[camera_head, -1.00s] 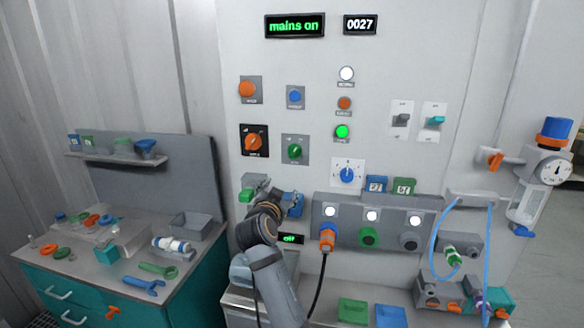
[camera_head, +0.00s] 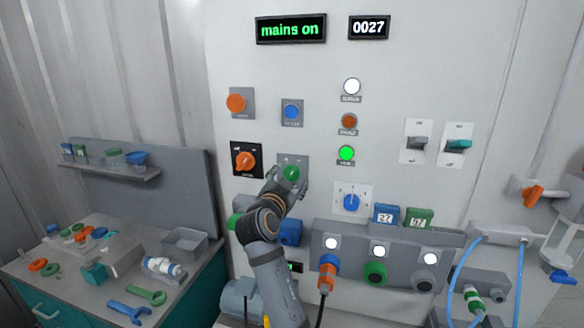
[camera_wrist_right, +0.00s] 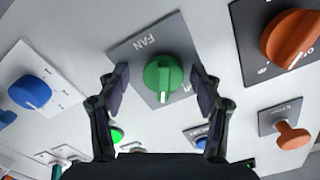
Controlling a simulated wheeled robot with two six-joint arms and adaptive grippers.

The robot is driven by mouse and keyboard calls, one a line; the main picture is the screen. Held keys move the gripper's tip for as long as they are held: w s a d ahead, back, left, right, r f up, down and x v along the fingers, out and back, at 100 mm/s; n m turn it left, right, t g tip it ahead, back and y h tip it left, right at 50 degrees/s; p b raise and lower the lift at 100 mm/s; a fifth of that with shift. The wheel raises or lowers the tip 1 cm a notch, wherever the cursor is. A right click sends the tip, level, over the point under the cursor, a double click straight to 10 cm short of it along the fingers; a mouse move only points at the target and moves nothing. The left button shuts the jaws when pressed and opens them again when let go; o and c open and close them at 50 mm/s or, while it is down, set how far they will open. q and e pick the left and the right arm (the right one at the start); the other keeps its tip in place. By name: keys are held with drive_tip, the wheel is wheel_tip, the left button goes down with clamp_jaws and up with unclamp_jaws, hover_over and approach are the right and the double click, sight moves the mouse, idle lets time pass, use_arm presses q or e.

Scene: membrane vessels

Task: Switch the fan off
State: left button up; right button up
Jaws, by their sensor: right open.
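The fan switch is a green round knob (camera_head: 290,172) on a grey plate in the middle of the wall panel. In the right wrist view the green knob (camera_wrist_right: 163,76) sits on a plate lettered FAN. My right gripper (camera_head: 288,180) is at this knob, its fingers apart. In the wrist view the open fingers of my right gripper (camera_wrist_right: 160,82) stand on either side of the knob, with a gap at each side. I cannot tell how far they reach along it. My left gripper is not in view.
An orange rotary knob (camera_head: 246,160) is left of the fan knob, and a blue button (camera_head: 292,112) is above it. A blue selector (camera_head: 352,203) is to the right. The "mains on" display (camera_head: 291,29) is lit.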

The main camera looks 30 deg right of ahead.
drive_tip(key=shift+w+d, duration=0.2)
drive_tip(key=shift+s+a+r, duration=0.1)
drive_tip(key=shift+a, duration=0.05)
drive_tip(key=shift+s+a+r, duration=0.3)
drive_tip(key=shift+s+a, duration=0.05)
drive_tip(key=shift+a, duration=0.1)
drive_tip(key=shift+c, duration=3.4)
drive_tip(key=shift+d+f, duration=0.1)
drive_tip(key=c, duration=0.4)
drive_tip(key=shift+c, duration=0.4)
drive_tip(key=shift+n, duration=1.2)
drive_tip(key=n, duration=0.2)
drive_tip(key=shift+n, duration=0.4)
drive_tip(key=n, duration=0.3)
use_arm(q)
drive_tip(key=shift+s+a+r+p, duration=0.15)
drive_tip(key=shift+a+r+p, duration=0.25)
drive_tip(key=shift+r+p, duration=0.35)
use_arm(e)
drive_tip(key=shift+n, duration=2)
